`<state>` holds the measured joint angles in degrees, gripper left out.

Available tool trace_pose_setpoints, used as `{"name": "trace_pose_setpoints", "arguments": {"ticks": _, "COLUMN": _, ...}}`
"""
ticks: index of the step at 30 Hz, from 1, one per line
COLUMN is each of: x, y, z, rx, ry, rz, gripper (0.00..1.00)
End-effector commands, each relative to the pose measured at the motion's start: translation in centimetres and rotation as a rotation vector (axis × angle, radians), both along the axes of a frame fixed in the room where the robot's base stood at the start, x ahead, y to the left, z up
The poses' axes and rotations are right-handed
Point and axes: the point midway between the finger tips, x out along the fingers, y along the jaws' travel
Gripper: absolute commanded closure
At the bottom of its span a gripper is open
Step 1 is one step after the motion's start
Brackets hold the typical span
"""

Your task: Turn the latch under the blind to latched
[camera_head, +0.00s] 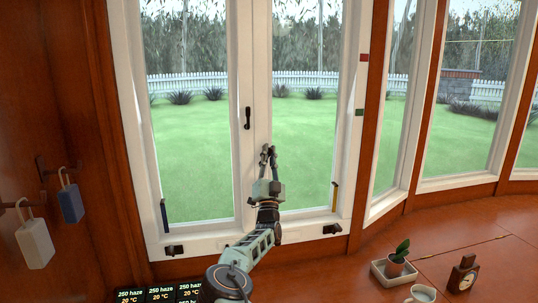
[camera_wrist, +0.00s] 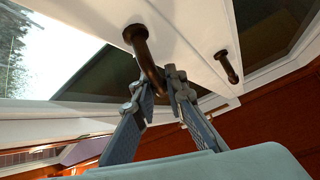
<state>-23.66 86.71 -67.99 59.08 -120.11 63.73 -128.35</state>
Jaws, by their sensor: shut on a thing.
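In the wrist view a dark curved latch handle (camera_wrist: 140,47) stands out from the white window frame, its free end between my fingers. My gripper (camera_wrist: 158,88) is shut on this handle. In the head view my gripper (camera_head: 268,152) is raised in front of the window's right sash and hides the held handle. A second dark handle (camera_head: 247,118) hangs about upright on the middle white post, up and left of my gripper; a second handle (camera_wrist: 228,67) also shows right of my fingers in the wrist view. No blind is clearly seen.
Dark fittings sit on the lower frame at left (camera_head: 175,250) and right (camera_head: 332,229). A white tag (camera_head: 35,243) and a blue tag (camera_head: 71,203) hang at left. A potted plant (camera_head: 397,262), a small clock (camera_head: 463,273) and a cup (camera_head: 421,294) stand on the wooden surface at right.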

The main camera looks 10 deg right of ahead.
Motion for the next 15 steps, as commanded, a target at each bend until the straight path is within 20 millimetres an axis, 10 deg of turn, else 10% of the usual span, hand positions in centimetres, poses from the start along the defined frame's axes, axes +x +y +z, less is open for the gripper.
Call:
{"name": "trace_pose_setpoints", "arguments": {"ticks": 8, "x": 0.00, "y": 0.02, "z": 0.04, "rx": 0.001, "ry": -0.001, "rz": 0.000, "gripper": 0.70}}
{"name": "trace_pose_setpoints", "arguments": {"ticks": 15, "x": -0.01, "y": -0.01, "z": 0.01, "rx": 0.002, "ry": -0.001, "rz": 0.000, "gripper": 0.70}}
